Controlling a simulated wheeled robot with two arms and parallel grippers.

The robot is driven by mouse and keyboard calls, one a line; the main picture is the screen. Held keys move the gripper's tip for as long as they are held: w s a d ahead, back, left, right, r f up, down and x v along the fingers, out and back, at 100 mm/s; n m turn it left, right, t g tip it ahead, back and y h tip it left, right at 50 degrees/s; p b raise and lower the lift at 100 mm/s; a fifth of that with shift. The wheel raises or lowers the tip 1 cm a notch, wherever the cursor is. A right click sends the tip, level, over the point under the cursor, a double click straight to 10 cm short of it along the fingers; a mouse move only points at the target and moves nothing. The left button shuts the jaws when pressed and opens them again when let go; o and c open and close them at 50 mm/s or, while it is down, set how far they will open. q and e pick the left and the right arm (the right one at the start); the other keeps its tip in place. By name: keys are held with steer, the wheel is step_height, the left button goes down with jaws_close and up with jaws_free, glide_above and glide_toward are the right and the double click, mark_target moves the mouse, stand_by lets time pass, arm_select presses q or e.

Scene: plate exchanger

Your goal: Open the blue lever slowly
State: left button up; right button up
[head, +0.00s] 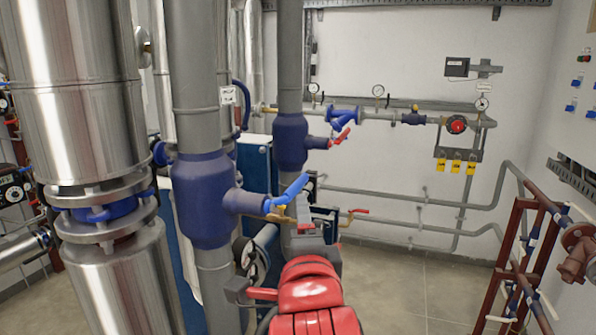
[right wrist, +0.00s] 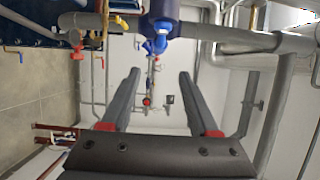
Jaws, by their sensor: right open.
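The blue lever (head: 288,190) sticks out up and to the right from the side stub of the big dark-blue valve (head: 203,200) on the grey vertical pipe. My right gripper (head: 303,203) is just right of the lever in the head view, partly overlapped with the pipes behind. In the right wrist view my right gripper (right wrist: 160,74) is open with nothing between its two dark fingers. The blue lever (right wrist: 156,44) shows there beyond the fingertips, near the middle of the gap. I cannot tell that they touch. My left gripper is not in view.
A second blue valve (head: 291,143) with a red lever (head: 340,137) stands behind. A red-brown pipe frame (head: 515,250) stands at the far right. The floor (head: 425,290) between is clear.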

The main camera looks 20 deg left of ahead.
mark_target(298, 190)
steer(key=p+x, duration=0.6)
steer(key=x, duration=0.7)
steer(key=shift+w+a, duration=0.1)
steer(key=shift+w, duration=0.15)
steer(key=shift+w+a+f+p, duration=0.1)
steer(key=shift+w+a+p, duration=0.15)
steer(key=shift+w+p, duration=0.25)
steer(key=shift+c, duration=0.2)
jaws_close()
steer(key=shift+f, duration=0.1)
